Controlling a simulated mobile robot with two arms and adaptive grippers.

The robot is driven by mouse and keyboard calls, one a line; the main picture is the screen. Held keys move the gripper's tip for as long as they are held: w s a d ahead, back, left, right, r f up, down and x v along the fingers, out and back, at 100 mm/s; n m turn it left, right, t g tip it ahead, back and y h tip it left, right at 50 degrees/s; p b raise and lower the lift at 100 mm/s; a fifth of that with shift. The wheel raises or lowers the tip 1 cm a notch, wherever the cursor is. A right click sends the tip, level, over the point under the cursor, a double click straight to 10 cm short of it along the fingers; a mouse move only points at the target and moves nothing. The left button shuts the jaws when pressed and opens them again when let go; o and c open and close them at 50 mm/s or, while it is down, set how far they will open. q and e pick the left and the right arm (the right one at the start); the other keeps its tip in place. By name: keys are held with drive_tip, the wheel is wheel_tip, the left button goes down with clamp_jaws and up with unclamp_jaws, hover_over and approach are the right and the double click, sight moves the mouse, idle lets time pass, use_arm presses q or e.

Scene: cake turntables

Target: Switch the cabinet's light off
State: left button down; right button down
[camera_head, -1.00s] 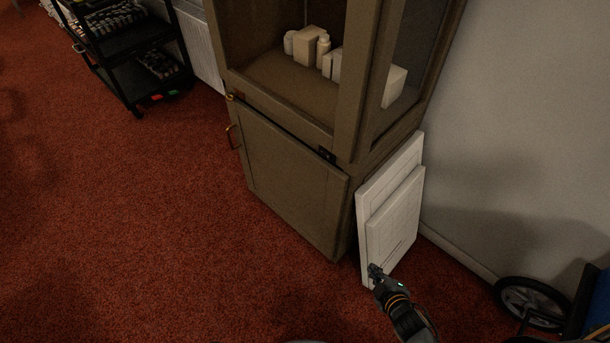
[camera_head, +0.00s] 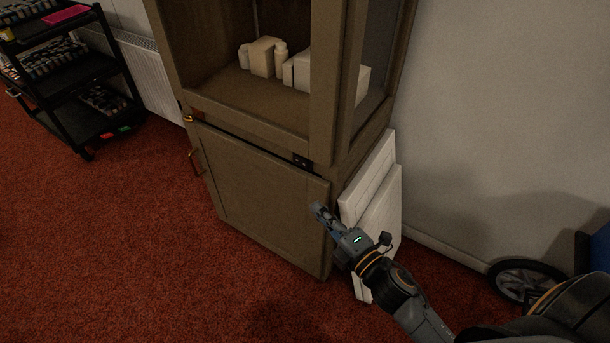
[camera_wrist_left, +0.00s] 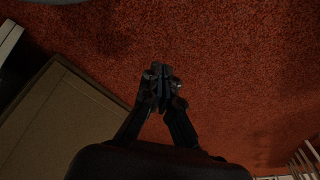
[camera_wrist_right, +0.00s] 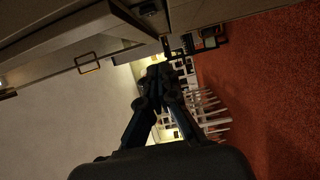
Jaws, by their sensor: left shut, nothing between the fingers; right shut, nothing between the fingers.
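The brown cabinet (camera_head: 268,194) stands against the wall, with an open or glazed upper part and a closed lower door. A small black plate, which looks like the switch (camera_head: 303,162), sits on its front rail at the right end. My right gripper (camera_head: 316,207) is shut and empty, in front of the lower door's right side and below the plate in the picture. In the right wrist view its shut fingers (camera_wrist_right: 160,71) show with a dark fitting at the top. My left gripper (camera_wrist_left: 160,72) is shut and empty over the red carpet, with a brown panel at left.
Pale boxes and bottles (camera_head: 262,57) stand inside the cabinet. White panels (camera_head: 378,205) lean at its right side, behind my right arm. A wheel (camera_head: 527,281) is at the lower right. A black cart (camera_head: 82,72) stands at the left. The carpet in front is clear.

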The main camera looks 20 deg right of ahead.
sight(309, 174)
drive_tip(key=w, duration=1.1)
drive_tip(key=shift+a, duration=0.1)
drive_tip(key=shift+w+d, duration=0.25)
drive_tip(key=shift+d, duration=0.1)
use_arm(q)
drive_tip(key=shift+w+r, duration=0.2)
drive_tip(key=shift+r, duration=0.3)
use_arm(e)
drive_tip(key=shift+d, duration=0.15)
use_arm(q)
drive_tip(key=shift+s+a+f, duration=0.1)
drive_tip(key=shift+s+f, duration=0.2)
drive_tip(key=shift+f, duration=0.5)
use_arm(e)
drive_tip(key=shift+w+d+n+g+y, duration=0.25)
drive_tip(key=shift+n+y, duration=0.25)
drive_tip(key=shift+y, duration=0.3)
